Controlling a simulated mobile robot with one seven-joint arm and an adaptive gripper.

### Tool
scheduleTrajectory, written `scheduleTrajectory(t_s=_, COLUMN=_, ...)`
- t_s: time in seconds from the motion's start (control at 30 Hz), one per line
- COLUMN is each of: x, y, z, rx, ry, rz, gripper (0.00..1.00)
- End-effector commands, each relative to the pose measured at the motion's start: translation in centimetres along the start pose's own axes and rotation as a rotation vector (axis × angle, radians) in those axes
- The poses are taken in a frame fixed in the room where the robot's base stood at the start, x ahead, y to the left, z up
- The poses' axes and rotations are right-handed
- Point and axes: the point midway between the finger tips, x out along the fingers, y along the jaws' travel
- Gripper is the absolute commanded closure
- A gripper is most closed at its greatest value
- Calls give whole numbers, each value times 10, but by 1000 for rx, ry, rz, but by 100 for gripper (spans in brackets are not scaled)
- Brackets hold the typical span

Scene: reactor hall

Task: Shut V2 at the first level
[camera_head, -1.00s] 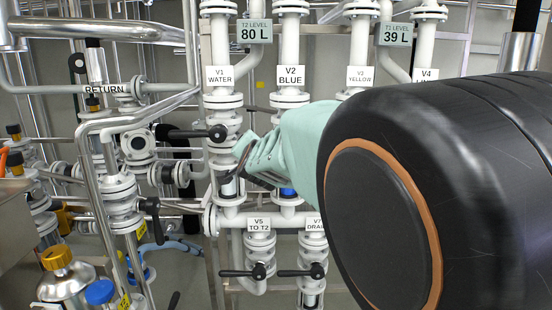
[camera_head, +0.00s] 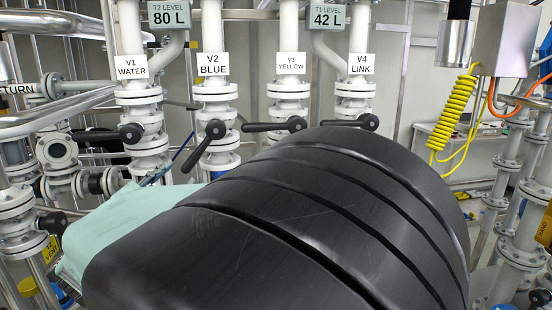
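The V2 valve, under the white label "V2 BLUE" (camera_head: 212,64), stands on a white pipe left of centre. Its black lever (camera_head: 203,146) slants from the hub down to the left, neither level nor fully upright. My gripper (camera_head: 170,165) is at lower left of that lever, near the V1 pipe. Only a thin dark, bluish finger edge shows past my mint-green wrist, apparently apart from the lever. The rest of the gripper is hidden, so its opening cannot be told. The T1 display (camera_head: 326,16) reads 42 L and the T2 display (camera_head: 169,14) reads 80 L.
The V1 lever (camera_head: 105,135), V3 lever (camera_head: 274,126) and V4 lever (camera_head: 344,123) lie about level, pointing left. My large black arm link covers the lower middle, hiding the lower valves. A yellow coiled hose (camera_head: 452,112) hangs at right.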

Motion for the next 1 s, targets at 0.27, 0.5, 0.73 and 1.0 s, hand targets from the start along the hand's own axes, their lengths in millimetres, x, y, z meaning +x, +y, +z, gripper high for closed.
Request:
scheduleTrajectory(t_s=0.27, x=35, y=0, z=-1, rx=-2, ry=4, rz=3, gripper=66)
scheduleTrajectory(t_s=0.5, x=80, y=0, z=-1, rx=-2, ry=2, rz=2, gripper=66)
scheduleTrajectory(t_s=0.73, x=104, y=0, z=0, rx=-1, ry=1, rz=1, gripper=66)
scheduleTrajectory(t_s=1.0, x=107, y=0, z=0, rx=0, ry=0, rz=0, gripper=66)
